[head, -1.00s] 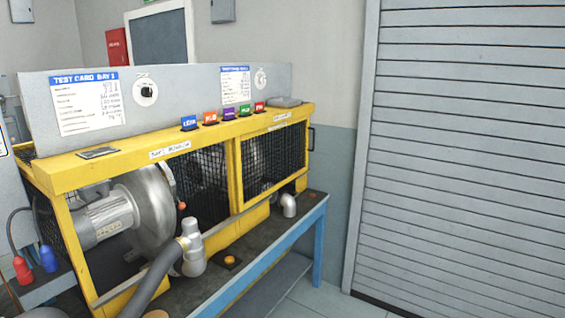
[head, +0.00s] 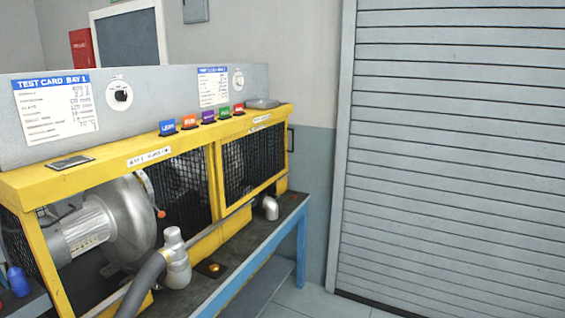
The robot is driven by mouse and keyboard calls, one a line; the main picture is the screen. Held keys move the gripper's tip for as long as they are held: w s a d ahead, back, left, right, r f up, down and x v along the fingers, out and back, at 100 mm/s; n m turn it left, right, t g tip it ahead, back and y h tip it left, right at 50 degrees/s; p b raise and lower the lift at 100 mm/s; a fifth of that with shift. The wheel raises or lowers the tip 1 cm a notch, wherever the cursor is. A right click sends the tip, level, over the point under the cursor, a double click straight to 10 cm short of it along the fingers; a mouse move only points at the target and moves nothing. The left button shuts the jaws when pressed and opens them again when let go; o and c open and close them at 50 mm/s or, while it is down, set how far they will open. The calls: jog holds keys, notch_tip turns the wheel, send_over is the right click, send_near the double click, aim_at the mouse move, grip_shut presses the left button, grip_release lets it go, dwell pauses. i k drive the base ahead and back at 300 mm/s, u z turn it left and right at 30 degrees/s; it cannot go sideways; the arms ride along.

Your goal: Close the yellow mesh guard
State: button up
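A yellow-framed housing (head: 85,172) with black mesh stands on the bench. In its left bay, a silver blower (head: 130,220) shows with no mesh in front of it; dark mesh (head: 185,185) shows to the right of it. The right bay has a mesh panel in a yellow frame (head: 252,162) across its front, which looks shut. I cannot tell for sure which panel is the guard, or where an open one would hang. My gripper is not in view.
A blue-edged bench (head: 255,258) carries the housing. A grey hose (head: 150,282) and silver pipe elbow (head: 176,258) stick out in front of the left bay. Coloured tags (head: 208,117) line the housing top. Floor (head: 320,303) is clear before the grey roller shutter (head: 450,160).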

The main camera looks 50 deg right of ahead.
aim_at(224, 212)
jog(key=u, duration=0.9)
jog(key=k, duration=0.1)
jog(key=z, duration=2.5)
jog(key=k, duration=0.95)
jog(key=u, duration=0.15)
jog(key=i, duration=0.75)
jog(key=z, duration=0.05)
